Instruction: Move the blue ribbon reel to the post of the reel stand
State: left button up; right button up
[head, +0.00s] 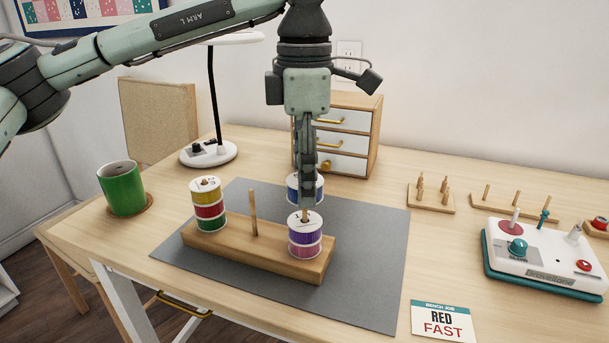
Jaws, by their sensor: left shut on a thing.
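The wooden reel stand (250,249) lies on the grey mat. Its left post bears a stack of yellow, red and green reels (209,205), its middle post (253,212) is bare, and its right end holds a purple reel (306,237) above a pink one (308,252). My right gripper is out of view.
The grey mat (369,247) has free room at right. A drawer cabinet (362,127) stands behind the gripper. A lamp (213,155) and green mug (121,189) are at left. Small peg boards (431,203) and a white machine (546,254) are at right. A card (442,321) lies in front.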

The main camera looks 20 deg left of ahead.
pick_arm(q)
jog(key=shift+f+b, duration=1.1)
jog(key=shift+f, duration=0.35)
jog(key=o, duration=1.1)
jog(key=shift+c, duration=0.2)
notch_tip(320, 180, up, 12)
dwell(0.3)
